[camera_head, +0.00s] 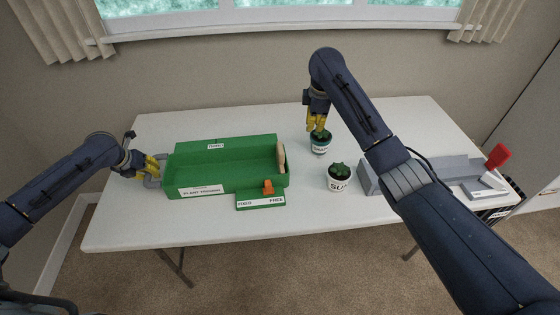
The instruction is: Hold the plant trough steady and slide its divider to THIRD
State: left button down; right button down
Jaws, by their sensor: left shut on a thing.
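The green plant trough (225,182) lies on the table left of centre, its name label on the front wall. A label reading THIRD (215,146) sits on its back wall. A tan upright piece, apparently the divider (281,158), stands at the trough's right end. An orange knob (268,187) sits on a green strip (258,202) in front, with FREE at its right end. My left gripper (153,170) is shut on the grey handle (151,183) at the trough's left end. My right gripper (317,124) points down at a small potted plant; its finger gap is unclear.
The potted plant (320,147) under my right gripper stands behind another potted plant (339,182) labelled SUN. A grey fixture (455,168) with a red handle (498,156) is at the right, partly behind my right arm. The table's front left is clear.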

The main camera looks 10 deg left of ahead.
jog(key=s+a+r+n, duration=0.2)
jog(key=a, duration=0.3)
notch_tip(320, 180, down, 12)
jog(key=shift+w+a+f, duration=0.25)
jog(key=shift+w+a, duration=0.05)
dwell(0.5)
jog(key=shift+a, duration=0.1)
dwell(0.3)
jog(key=s+a, duration=0.2)
jog(key=a, duration=0.4)
jog(key=shift+a, duration=0.4)
dwell(0.4)
jog(key=shift+s+a, duration=0.1)
jog(key=shift+a, duration=0.05)
jog(key=s+a, duration=0.2)
jog(key=a, duration=0.4)
jog(key=shift+a, duration=0.25)
dwell(0.7)
jog(key=shift+w+d, duration=0.1)
dwell(0.4)
